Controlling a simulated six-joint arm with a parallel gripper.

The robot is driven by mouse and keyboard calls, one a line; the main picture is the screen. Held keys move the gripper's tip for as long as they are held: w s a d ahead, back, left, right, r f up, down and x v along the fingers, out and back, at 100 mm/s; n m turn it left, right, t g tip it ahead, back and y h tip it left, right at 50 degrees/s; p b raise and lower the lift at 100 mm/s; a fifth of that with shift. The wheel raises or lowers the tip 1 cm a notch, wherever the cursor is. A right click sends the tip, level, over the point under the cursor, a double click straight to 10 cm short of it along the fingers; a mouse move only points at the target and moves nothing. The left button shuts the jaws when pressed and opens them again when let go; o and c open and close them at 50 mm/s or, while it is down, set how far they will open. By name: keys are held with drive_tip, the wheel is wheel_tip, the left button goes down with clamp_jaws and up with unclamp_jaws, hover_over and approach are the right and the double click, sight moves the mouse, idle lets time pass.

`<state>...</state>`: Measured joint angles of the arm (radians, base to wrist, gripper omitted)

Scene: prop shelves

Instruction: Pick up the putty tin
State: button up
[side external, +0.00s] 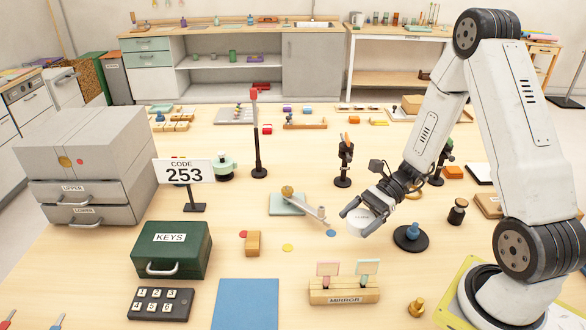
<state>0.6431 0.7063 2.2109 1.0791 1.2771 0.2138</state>
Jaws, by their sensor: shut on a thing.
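A white round tin (361,219), which looks like the putty tin, is near the middle of the table. Faint lettering shows on it, too small to read. My gripper (357,223) reaches in from the upper right, with its fingers on either side of the tin and shut on it. The fingers hide part of the tin. I cannot tell whether the tin rests on the table or is slightly lifted.
A black disc with a blue knob (412,233) stands close to the right. A seesaw-like lever on a pale green plate (287,207) is to the left. A black stand (344,165) rises behind. The MIRROR block (344,291) is in front, with bare table between.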

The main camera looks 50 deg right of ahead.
drive_tip(key=s+a+r, duration=0.1)
drive_tip(key=s+r, duration=0.4)
drive_tip(key=s, duration=0.5)
drive_tip(key=shift+s+r, duration=0.15)
drive_tip(key=shift+r, duration=0.15)
